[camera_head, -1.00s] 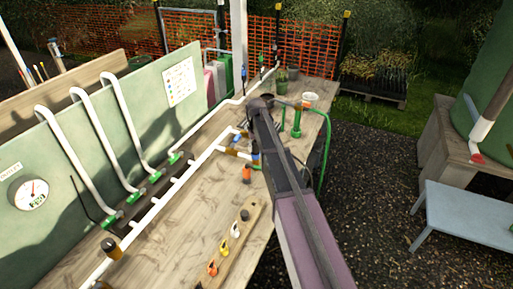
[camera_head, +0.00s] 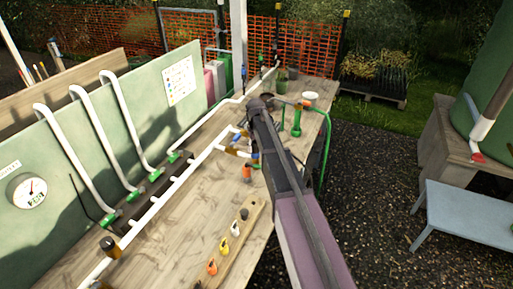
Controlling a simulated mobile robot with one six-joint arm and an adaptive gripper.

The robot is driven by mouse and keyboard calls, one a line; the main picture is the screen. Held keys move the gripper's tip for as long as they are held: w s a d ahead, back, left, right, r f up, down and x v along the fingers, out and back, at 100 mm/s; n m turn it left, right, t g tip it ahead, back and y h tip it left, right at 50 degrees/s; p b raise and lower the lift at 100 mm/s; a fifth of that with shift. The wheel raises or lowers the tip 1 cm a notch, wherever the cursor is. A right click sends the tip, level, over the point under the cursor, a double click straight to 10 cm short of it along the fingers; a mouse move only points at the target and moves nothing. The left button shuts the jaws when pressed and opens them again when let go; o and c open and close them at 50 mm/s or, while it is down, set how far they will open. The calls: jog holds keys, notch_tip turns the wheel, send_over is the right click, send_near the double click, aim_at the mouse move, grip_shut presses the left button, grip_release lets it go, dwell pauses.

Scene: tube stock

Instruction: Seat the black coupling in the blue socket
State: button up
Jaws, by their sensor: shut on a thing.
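My arm reaches from the lower right across the bench, and its dark wrist end (camera_head: 262,102) is over the far part of the pipework. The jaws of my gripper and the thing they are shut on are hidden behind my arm. Small blue fittings show on the pipework left of my arm, one at the branch (camera_head: 236,137) and one (camera_head: 254,155) close against the arm's outline. I cannot tell which is the blue socket. A small black piece (camera_head: 244,213) sits at the far end of a wooden strip. It is too small to identify surely as the black coupling.
The wooden strip (camera_head: 229,262) also carries white, yellow and orange pieces. An orange fitting (camera_head: 247,173) stands left of my arm. White pipe (camera_head: 150,216) runs along the bench. A green upright (camera_head: 297,122) and white cup (camera_head: 311,97) stand right of my wrist. The front-left bench is mostly clear.

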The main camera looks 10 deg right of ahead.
jog(key=shift+s, duration=0.1)
jog(key=o, duration=1.2)
jog(key=shift+f, duration=0.1)
jog(key=shift+o, duration=0.2)
